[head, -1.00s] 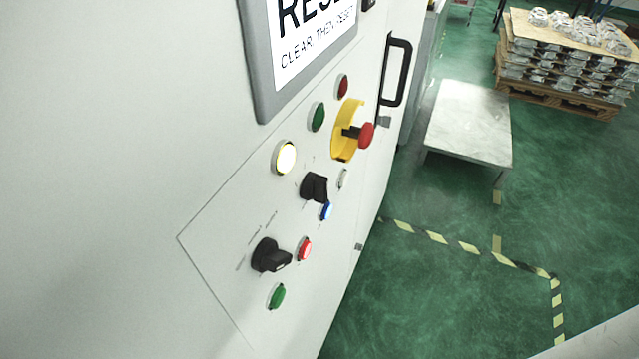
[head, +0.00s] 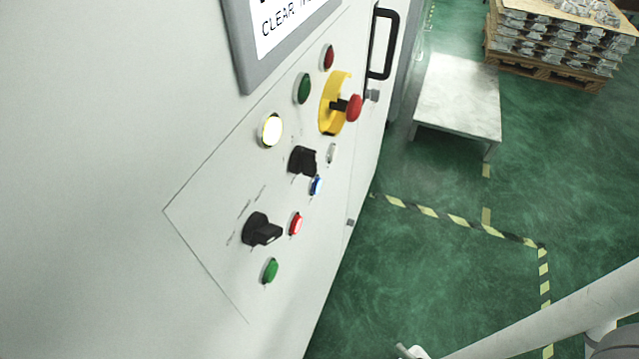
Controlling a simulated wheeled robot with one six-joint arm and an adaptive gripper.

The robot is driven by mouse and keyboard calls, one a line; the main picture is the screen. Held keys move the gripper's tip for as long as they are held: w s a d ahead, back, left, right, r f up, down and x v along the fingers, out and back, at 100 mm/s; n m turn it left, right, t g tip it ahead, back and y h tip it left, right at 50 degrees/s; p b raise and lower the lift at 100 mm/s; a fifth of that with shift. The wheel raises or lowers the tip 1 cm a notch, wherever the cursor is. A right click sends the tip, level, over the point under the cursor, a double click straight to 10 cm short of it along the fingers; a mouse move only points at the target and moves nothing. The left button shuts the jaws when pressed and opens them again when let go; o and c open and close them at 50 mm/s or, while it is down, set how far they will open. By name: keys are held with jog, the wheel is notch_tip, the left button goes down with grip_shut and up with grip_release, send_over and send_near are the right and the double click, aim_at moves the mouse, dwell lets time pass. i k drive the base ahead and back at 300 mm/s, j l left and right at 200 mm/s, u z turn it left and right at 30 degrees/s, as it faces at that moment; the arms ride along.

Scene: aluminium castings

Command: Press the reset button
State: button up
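The control panel (head: 205,215) is on the pale machine wall. It carries a lit white button (head: 270,130), a blue button (head: 316,186), green buttons (head: 303,88) and (head: 270,270), red buttons (head: 328,57) and (head: 296,224), and a small white button (head: 331,153). Their labels are too small to read, so I cannot tell which is reset. My arm shows at the bottom right. A small pale part at the bottom edge may belong to my gripper, but its fingers cannot be made out; it is well apart from the buttons.
A red emergency stop (head: 354,108) in a yellow guard and two black rotary switches (head: 262,230) and (head: 302,160) stick out among the buttons. A grey-framed sign (head: 245,60) is above. A low table (head: 457,105) and a loaded pallet (head: 545,68) stand behind. Green floor is open.

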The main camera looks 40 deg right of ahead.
aim_at(316, 189)
jog(key=u, duration=1.55)
jog(key=k+l, duration=0.1)
jog(key=k, duration=0.45)
jog(key=k+l, duration=0.1)
jog(key=k, duration=0.5)
